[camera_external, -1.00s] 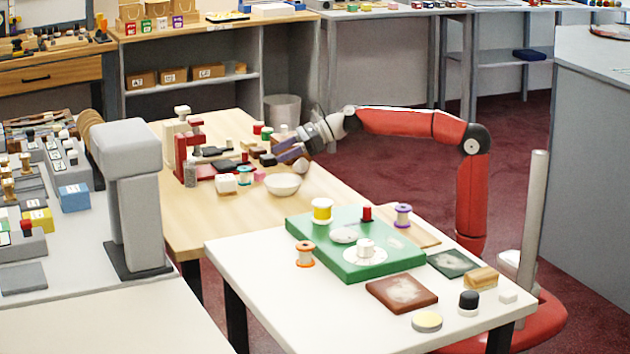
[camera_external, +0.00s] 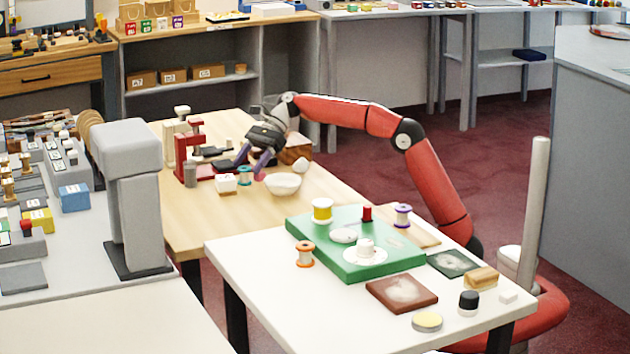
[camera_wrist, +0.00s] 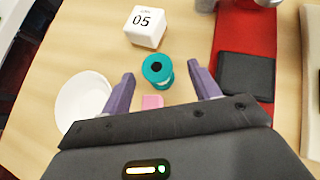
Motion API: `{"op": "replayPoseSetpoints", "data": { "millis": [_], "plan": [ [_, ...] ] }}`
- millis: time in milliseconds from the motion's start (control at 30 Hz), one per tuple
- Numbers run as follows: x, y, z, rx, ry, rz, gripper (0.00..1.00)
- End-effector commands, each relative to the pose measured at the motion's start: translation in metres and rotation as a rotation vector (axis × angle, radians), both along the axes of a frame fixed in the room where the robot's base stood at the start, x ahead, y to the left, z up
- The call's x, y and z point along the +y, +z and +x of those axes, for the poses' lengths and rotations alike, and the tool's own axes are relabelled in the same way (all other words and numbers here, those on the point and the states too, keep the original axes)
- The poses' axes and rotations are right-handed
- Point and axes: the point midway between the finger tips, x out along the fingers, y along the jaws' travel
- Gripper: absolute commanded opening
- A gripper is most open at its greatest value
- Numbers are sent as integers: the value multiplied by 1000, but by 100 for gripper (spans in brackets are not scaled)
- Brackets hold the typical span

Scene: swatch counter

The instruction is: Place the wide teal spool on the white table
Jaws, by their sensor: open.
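The wide teal spool (camera_wrist: 157,70) stands upright on the wooden table in the wrist view, ahead of and between my fingertips. In the external view the teal spool (camera_external: 244,175) is partly behind my fingers. My gripper (camera_external: 254,166) is over the wooden table. It is open and empty, and its purple fingers (camera_wrist: 160,85) do not touch the spool in the wrist view. The white table (camera_external: 262,293) is in the foreground of the external view, with a clear strip along its left front side.
A white bowl (camera_wrist: 82,100) is left of the spool, and a white block marked 05 (camera_wrist: 146,27) is beyond it. A pink piece (camera_wrist: 152,101) lies close to the spool. A green board (camera_external: 375,270) and several small items occupy the white table.

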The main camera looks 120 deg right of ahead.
Motion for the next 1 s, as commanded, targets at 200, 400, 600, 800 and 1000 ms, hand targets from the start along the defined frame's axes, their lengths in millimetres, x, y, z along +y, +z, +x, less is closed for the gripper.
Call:
{"op": "replayPoseSetpoints", "data": {
  "millis": [200,400,600,800,1000],
  "plan": [
    [13,-14,22,1,2,2,61],
    [19,-26,38,0,-1,-1,61],
    [19,-26,37,0,-2,-1,59],
    [19,-25,37,0,-1,-1,33],
    [19,-25,37,0,-2,-1,10]
  ]
}}
